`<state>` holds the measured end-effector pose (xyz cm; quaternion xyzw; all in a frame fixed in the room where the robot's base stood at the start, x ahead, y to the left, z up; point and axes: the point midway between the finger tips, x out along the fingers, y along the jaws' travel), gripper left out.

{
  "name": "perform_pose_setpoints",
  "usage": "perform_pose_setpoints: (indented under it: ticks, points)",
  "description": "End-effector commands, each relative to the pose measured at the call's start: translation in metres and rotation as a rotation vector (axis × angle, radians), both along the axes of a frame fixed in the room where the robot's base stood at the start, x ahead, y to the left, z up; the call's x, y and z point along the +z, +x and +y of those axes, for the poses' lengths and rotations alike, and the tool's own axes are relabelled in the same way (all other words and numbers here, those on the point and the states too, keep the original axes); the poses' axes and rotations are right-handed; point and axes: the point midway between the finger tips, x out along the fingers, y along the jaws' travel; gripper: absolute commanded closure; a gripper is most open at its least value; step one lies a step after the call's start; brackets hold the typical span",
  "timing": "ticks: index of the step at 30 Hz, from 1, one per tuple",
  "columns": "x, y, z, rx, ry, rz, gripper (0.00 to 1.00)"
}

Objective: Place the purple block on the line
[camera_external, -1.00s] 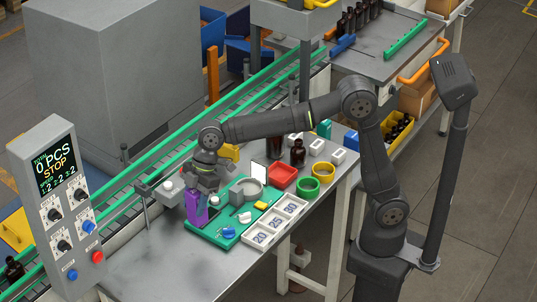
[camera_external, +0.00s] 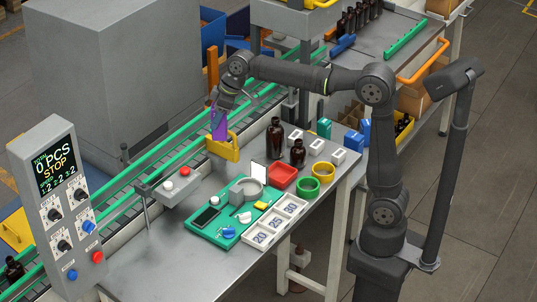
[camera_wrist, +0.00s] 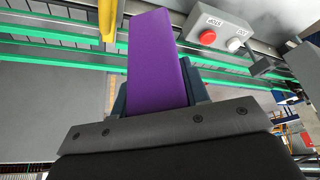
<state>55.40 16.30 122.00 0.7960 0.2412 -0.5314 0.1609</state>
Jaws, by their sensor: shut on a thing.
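The purple block (camera_external: 219,124) is a tall narrow piece held in my gripper (camera_external: 219,106). My gripper is shut on it and holds it in the air near the conveyor line (camera_external: 180,144), by the yellow bracket on the line's near side. In the wrist view the purple block (camera_wrist: 156,62) extends from between the fingers, with the green rails of the line (camera_wrist: 60,50) behind it. Whether the block is directly above the belt is hard to tell. Its lower end overlaps the yellow bracket in the external view.
A yellow bracket (camera_external: 224,147) stands beside the line. A control box with red and white buttons (camera_external: 177,184) is nearer. The green tray (camera_external: 208,236), red bin (camera_external: 282,176) and amber bottles (camera_external: 275,138) stand on the table. A control panel (camera_external: 58,200) is at left.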

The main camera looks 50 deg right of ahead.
Motion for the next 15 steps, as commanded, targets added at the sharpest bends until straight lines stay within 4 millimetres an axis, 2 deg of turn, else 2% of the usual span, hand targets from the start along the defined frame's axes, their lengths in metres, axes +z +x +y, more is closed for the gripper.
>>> perform_pose_setpoints:
  ticks: [1, 3, 10, 15]
  points:
    - [0.004, 0.005, -0.028, -0.068, -0.001, -0.003, 0.85]
    - [0.004, 0.010, -0.059, -0.146, -0.001, -0.001, 0.85]
    - [-0.011, 0.019, -0.160, -0.357, 0.000, 0.002, 0.85]
    - [-0.026, 0.014, -0.236, -0.509, -0.001, 0.002, 0.85]
